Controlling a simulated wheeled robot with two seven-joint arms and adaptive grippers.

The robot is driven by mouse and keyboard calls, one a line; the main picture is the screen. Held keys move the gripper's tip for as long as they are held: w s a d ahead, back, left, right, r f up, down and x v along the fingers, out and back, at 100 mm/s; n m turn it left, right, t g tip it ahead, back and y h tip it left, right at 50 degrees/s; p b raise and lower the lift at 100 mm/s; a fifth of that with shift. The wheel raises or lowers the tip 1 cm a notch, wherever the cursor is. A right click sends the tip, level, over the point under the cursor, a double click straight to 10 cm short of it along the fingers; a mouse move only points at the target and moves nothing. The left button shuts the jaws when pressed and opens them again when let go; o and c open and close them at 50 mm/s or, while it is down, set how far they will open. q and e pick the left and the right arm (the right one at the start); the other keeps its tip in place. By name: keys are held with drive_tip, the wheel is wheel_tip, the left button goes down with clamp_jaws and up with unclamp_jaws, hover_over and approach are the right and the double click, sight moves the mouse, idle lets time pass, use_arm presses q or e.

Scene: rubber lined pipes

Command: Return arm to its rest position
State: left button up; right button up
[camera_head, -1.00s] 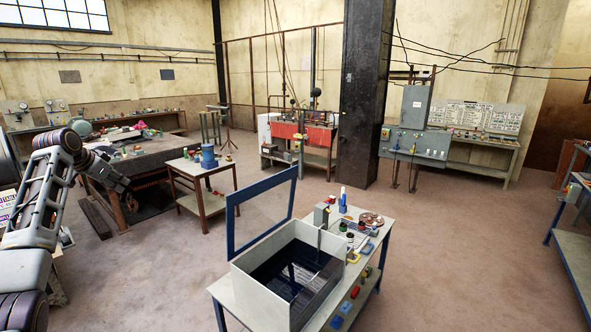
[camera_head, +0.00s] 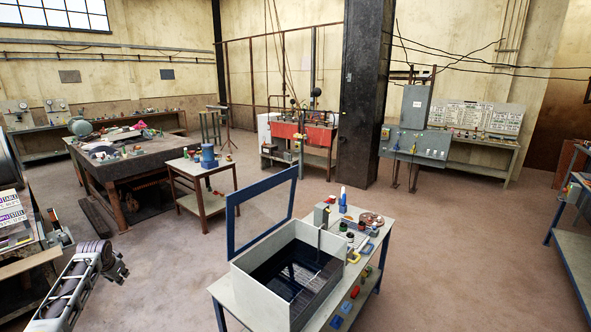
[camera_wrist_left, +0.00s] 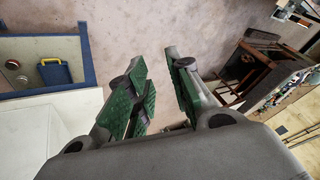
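My left arm comes in at the lower left of the head view. Its left gripper (camera_head: 120,271) shows small and dark at the end of the arm, over bare floor left of the grey box. In the left wrist view the left gripper (camera_wrist_left: 155,62) has two green-padded fingers standing apart, with only floor between them. It is open and empty, touching nothing. My right arm and gripper are not in view.
A grey open box (camera_head: 262,292) stands on a workbench (camera_head: 224,291) at front centre, its blue-framed lid (camera_head: 231,233) raised. A small wooden table (camera_head: 183,167) stands behind, and a cluttered dark bench (camera_head: 90,162) farther left. Floor between them is clear.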

use_arm(q)
drive_tip(key=s+a+f+g+y, duration=0.1)
drive_tip(key=s+a+f, duration=0.2)
drive_tip(key=s+f, duration=1.1)
drive_tip(key=s+a+f+g+y, duration=0.1)
drive_tip(key=s+a+f, duration=0.1)
drive_tip(key=s+f, duration=1.15)
drive_tip(key=s+a+f+m+g, duration=0.1)
drive_tip(key=s+f, duration=0.5)
drive_tip(key=s, duration=0.5)
drive_tip(key=s+f+m, duration=0.1)
drive_tip(key=s+f, duration=0.4)
drive_tip(key=s, duration=0.6)
drive_tip(key=s+a+f+m+g, duration=0.1)
drive_tip(key=s+f, duration=0.5)
drive_tip(key=s, duration=0.5)
drive_tip(key=s+d+f+n+h+b, duration=0.1)
drive_tip(key=d+f, duration=0.4)
drive_tip(key=d, duration=1)
drive_tip(key=s+d+f+h+b, duration=0.2)
drive_tip(key=d+f, duration=0.3)
drive_tip(key=d, duration=1)
drive_tip(key=s+d+f+n+h+b, duration=0.1)
drive_tip(key=d+f, duration=0.4)
drive_tip(key=d, duration=1)
drive_tip(key=shift+s+f+n+h, duration=0.3)
drive_tip(key=shift+f+h, duration=0.05)
drive_tip(key=shift+h, duration=0.15)
drive_tip(key=shift+w+r, duration=0.1)
drive_tip(key=shift+w, duration=0.05)
